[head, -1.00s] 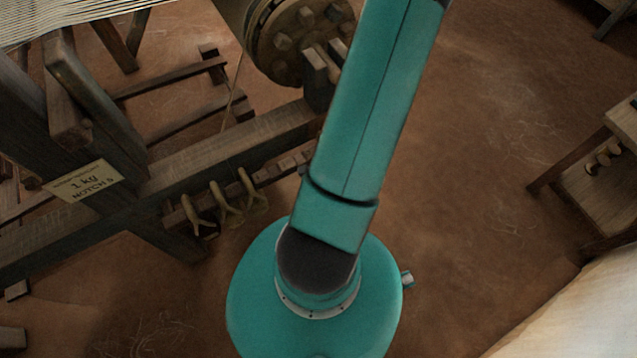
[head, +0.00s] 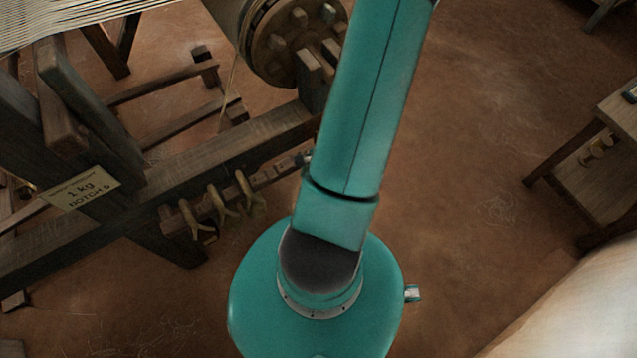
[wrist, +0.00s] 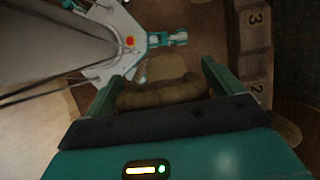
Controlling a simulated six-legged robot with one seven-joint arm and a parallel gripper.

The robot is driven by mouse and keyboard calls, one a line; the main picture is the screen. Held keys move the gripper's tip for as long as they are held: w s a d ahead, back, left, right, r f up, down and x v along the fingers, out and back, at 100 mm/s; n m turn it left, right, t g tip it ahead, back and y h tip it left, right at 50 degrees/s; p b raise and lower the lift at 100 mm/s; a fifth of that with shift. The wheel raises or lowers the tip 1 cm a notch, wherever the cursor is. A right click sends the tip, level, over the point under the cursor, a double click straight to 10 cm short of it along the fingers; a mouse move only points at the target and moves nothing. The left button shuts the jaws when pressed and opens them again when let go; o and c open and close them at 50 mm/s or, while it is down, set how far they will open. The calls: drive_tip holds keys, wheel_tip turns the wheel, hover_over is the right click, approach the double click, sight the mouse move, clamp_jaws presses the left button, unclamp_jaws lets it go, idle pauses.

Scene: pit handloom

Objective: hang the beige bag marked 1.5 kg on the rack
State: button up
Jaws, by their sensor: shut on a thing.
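In the wrist view my gripper (wrist: 168,88) is shut on a brownish-beige bag (wrist: 160,93), held crosswise between the two teal fingers. A rounded beige part shows just beyond it. No weight marking on it can be read. In the head view a dark wooden rail with several curved, horn-like hooks (head: 222,207) runs along the loom frame; it looks like the rack. My gripper and the held bag are out of the head view. I cannot tell how far they are from the rail.
A tag reading 1 kg (head: 82,188) and a notch number is on the loom post. A wooden beam with numbers 3 and 2 (wrist: 256,50) stands at right in the wrist view. A small wooden table (head: 600,150) and pale cloth (head: 580,310) are at right. Earth floor between is clear.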

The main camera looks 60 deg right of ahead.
sight(293, 162)
drive_tip(key=shift+w+d+f, duration=0.1)
drive_tip(key=shift+w+d, duration=0.95)
drive_tip(key=shift+w, duration=0.75)
drive_tip(key=shift+w+d+f, duration=0.15)
drive_tip(key=shift+w+d, duration=0.95)
drive_tip(key=shift+w, duration=0.65)
drive_tip(key=shift+w+d+f, duration=0.1)
drive_tip(key=shift+w+d, duration=0.95)
drive_tip(key=shift+w, duration=0.75)
drive_tip(key=shift+f, duration=1.1)
drive_tip(key=shift+a+f, duration=0.1)
drive_tip(key=shift+f, duration=0.25)
drive_tip(key=o, duration=1.7)
drive_tip(key=shift+o, duration=0.2)
drive_tip(key=shift+s, duration=0.1)
drive_tip(key=v, duration=1.3)
drive_tip(key=shift+r, duration=0.3)
drive_tip(key=shift+r, duration=0.1)
